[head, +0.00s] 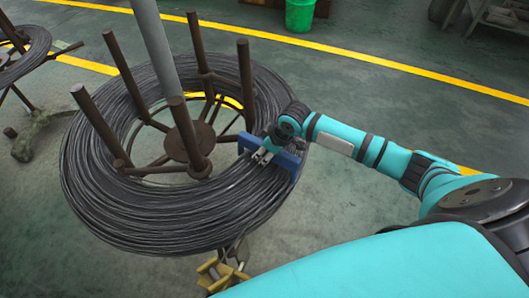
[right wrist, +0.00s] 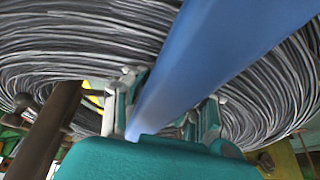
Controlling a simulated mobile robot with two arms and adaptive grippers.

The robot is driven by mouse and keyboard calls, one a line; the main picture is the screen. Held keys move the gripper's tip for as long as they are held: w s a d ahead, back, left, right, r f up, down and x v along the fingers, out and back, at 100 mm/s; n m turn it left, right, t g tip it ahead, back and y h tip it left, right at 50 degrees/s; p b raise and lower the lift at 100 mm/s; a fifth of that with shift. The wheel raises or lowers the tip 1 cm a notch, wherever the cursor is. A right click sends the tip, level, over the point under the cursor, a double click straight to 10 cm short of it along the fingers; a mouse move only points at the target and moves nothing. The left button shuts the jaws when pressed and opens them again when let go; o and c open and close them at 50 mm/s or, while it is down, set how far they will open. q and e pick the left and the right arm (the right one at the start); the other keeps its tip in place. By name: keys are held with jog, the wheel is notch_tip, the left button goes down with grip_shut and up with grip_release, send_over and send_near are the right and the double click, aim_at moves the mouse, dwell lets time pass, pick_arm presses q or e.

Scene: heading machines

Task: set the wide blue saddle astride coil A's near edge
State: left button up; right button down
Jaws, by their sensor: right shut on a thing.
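The big coil of dark wire (head: 170,220), which I take for coil A, lies around a rusty spoked stand. The blue saddle (head: 289,163) is at the coil's lower right rim, with one end over the wire and another part at the outer side. My right gripper (head: 262,155) is shut on the saddle, above the coil. In the right wrist view the saddle (right wrist: 205,60) runs as a blue bar between the fingers, with wire behind it. Whether it rests on the wire or hangs just above is unclear. My left gripper is out of view.
Rusty upright posts (head: 245,85) rise inside the coil, close to my right gripper. Yellow metal feet (head: 220,272) show below the coil. Another coil (head: 22,55) is at the far left.

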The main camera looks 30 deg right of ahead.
jog(key=shift+s+d+f, duration=0.15)
jog(key=shift+s+f, duration=0.05)
jog(key=shift+f, duration=0.3)
jog(key=shift+s+d+f, duration=0.1)
jog(key=shift+s+f, duration=0.05)
jog(key=shift+f, duration=0.35)
jog(key=c, duration=0.9)
grip_release()
jog(key=shift+w, duration=0.1)
jog(key=shift+d, duration=0.1)
jog(key=shift+r, duration=0.25)
jog(key=v, duration=1.1)
jog(key=shift+w+r, duration=0.15)
jog(key=shift+r, duration=0.35)
notch_tip(320, 180, up, 7)
jog(key=p, duration=0.9)
